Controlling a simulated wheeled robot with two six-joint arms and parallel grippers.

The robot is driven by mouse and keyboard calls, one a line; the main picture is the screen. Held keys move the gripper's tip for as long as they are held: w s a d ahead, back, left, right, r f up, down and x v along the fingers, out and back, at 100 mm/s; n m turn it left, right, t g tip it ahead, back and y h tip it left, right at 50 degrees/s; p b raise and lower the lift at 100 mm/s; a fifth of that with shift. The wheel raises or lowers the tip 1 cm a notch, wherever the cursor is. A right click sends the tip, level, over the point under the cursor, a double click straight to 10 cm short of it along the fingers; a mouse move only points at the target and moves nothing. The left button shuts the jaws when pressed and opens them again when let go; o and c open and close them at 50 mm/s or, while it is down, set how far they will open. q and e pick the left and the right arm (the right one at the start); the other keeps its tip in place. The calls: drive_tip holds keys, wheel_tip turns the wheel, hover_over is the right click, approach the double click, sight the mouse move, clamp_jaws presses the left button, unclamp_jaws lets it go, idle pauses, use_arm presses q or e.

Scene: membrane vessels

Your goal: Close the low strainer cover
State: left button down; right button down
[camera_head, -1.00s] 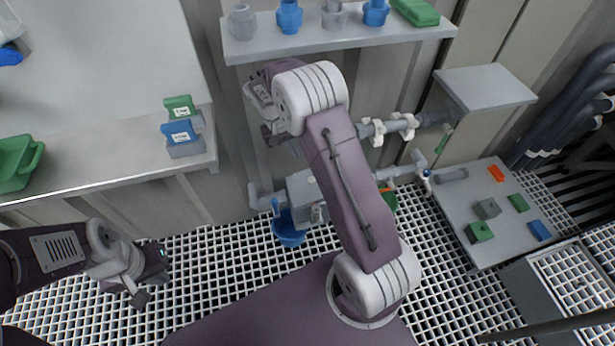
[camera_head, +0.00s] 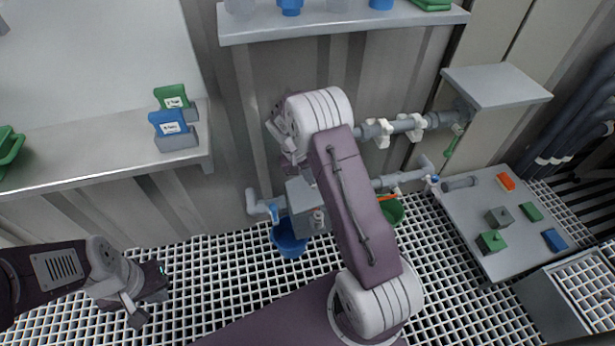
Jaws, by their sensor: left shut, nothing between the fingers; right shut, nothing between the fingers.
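A grey box-shaped strainer housing (camera_head: 301,196) sits on the low pipe run at the middle of the view, above the grating. It is partly hidden behind my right arm, and I cannot tell how its cover stands. My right gripper (camera_head: 283,140) is above and a little left of the housing, apart from it, mostly hidden by its own wrist. It is shut and empty. My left gripper (camera_head: 147,300) hangs low at the left above the floor grating, well away from the housing, shut and empty.
A blue bucket (camera_head: 289,238) is below the housing and a green bucket (camera_head: 391,211) right of my arm. An upper pipe with white clamps (camera_head: 383,133) runs along the wall. A shelf (camera_head: 340,25) is above, a bench (camera_head: 100,150) at left, a low table (camera_head: 470,212) at right.

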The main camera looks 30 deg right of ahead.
drive_tip(key=p, duration=0.1)
drive_tip(key=d+p, duration=0.1)
drive_tip(key=shift+s+r+y+p, duration=0.15)
drive_tip(key=shift+r+y+p, duration=0.05)
drive_tip(key=shift+y+p, duration=0.2)
drive_tip(key=shift+s+d+f+p, duration=0.1)
drive_tip(key=shift+d+f+p, duration=0.3)
drive_tip(key=shift+f, duration=0.15)
drive_tip(key=shift+s+d+f+p, duration=0.1)
drive_tip(key=shift+d+f+p, duration=0.25)
drive_tip(key=shift+f, duration=0.2)
drive_tip(key=shift+d+f, duration=0.1)
drive_tip(key=shift+f, duration=0.3)
